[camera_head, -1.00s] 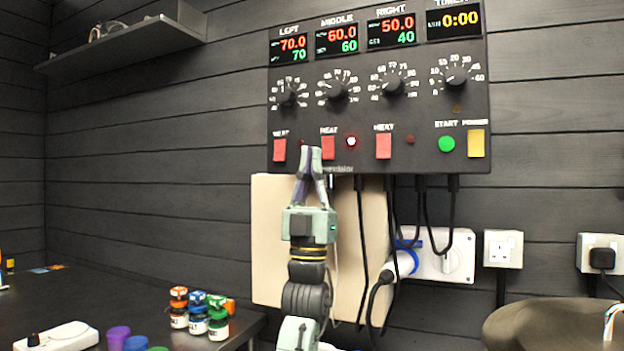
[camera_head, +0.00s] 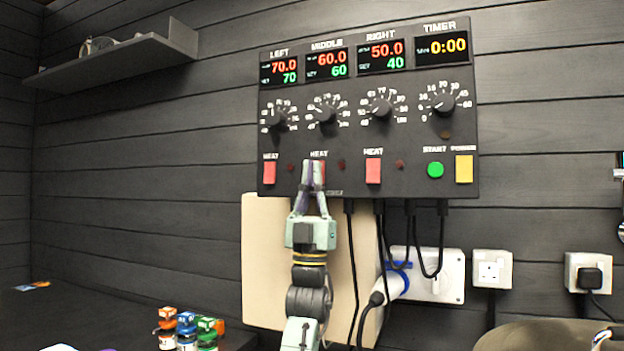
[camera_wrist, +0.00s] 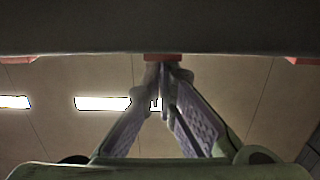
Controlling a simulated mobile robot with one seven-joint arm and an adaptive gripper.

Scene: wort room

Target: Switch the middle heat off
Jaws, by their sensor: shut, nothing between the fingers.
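The dark control panel (camera_head: 290,146) hangs on the wall. The red middle heat switch (camera_head: 321,166) is mostly hidden behind my gripper (camera_head: 313,165), whose shut fingertips are in front of it. The middle indicator lamp (camera_head: 341,165) to its right is dark. The middle display (camera_head: 332,65) reads 60.0 over 60. In the wrist view the fingers (camera_wrist: 163,75) meet just below a strip of the red switch (camera_wrist: 163,57) at the panel's edge. Whether the fingertips touch the switch is hard to tell.
The left heat switch (camera_head: 270,172) and right heat switch (camera_head: 373,170) flank the middle one. A green start button (camera_head: 435,169) and yellow power switch (camera_head: 464,168) are further right. Cables (camera_head: 381,240) hang below the panel. Small bottles (camera_head: 187,330) stand at lower left.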

